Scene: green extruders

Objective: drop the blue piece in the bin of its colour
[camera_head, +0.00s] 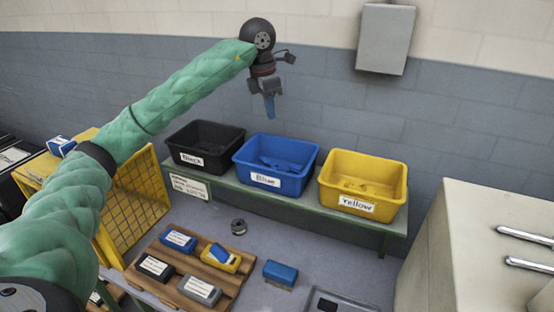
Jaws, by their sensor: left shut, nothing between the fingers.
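My left gripper (269,104) hangs high in front of the wall, above and behind the blue bin. It points down, its narrow blue fingers shut and empty. The blue bin (262,180), labelled "Blue", stands on a green bench between the black bin (188,158) and the yellow bin (370,208). Blue shapes (277,162) lie inside the blue bin; their outlines are hard to tell. A blue block with a white label (178,240) lies on a wooden board. A blue brush-like piece (281,271) lies to the board's right. My right gripper is out of view.
The wooden board (203,268) also carries yellow, black and grey labelled blocks. A small dark spool (239,227) lies behind it. A yellow mesh crate (133,205) is at left, a pale cabinet (480,250) at right. A grey box (385,38) hangs on the wall.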

